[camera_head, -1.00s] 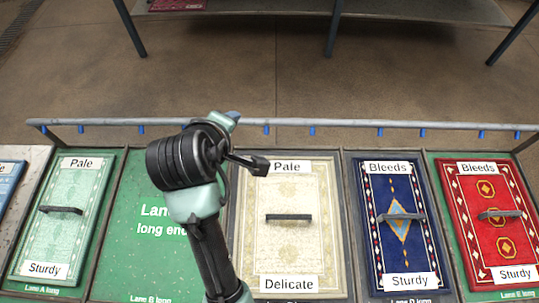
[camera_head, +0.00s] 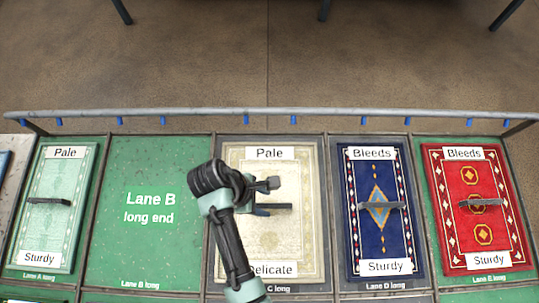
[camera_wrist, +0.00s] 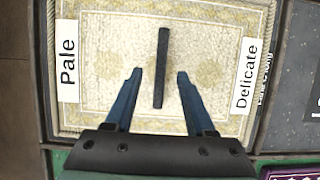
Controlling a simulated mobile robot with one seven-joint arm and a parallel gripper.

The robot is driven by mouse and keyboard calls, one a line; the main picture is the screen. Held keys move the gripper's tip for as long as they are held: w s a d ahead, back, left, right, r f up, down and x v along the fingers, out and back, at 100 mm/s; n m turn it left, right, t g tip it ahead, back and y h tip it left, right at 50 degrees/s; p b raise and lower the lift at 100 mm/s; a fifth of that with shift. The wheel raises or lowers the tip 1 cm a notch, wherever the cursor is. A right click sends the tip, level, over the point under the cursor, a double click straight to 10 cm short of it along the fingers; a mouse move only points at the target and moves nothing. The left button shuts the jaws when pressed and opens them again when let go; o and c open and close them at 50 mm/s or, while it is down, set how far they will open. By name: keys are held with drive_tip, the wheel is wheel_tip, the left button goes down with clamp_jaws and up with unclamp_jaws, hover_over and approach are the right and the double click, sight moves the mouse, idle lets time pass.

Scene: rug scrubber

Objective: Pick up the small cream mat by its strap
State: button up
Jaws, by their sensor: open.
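The small cream mat (camera_head: 300,240) lies flat in its lane, with a "Pale" label at its far end and a "Delicate" label at its near end. Its dark strap (camera_head: 277,206) crosses the middle; my arm covers part of the mat's left side in the head view. In the wrist view the strap (camera_wrist: 161,68) runs lengthwise between the two blue fingers of my gripper (camera_wrist: 158,76). The gripper is open, with a gap on each side of the strap, and holds nothing. The exact height of the fingers over the mat is hard to tell.
A pale green mat (camera_head: 50,228) lies at the left, and the Lane B panel (camera_head: 150,255) is bare. A blue mat (camera_head: 379,245) and a red mat (camera_head: 480,250) lie to the right. A grey rail (camera_head: 330,112) with blue clips runs behind the lanes.

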sight(269, 205)
drive_tip(key=shift+x, duration=2.4)
drive_tip(key=shift+s+a+f, duration=0.1)
drive_tip(key=shift+a+f, duration=0.05)
clamp_jaws()
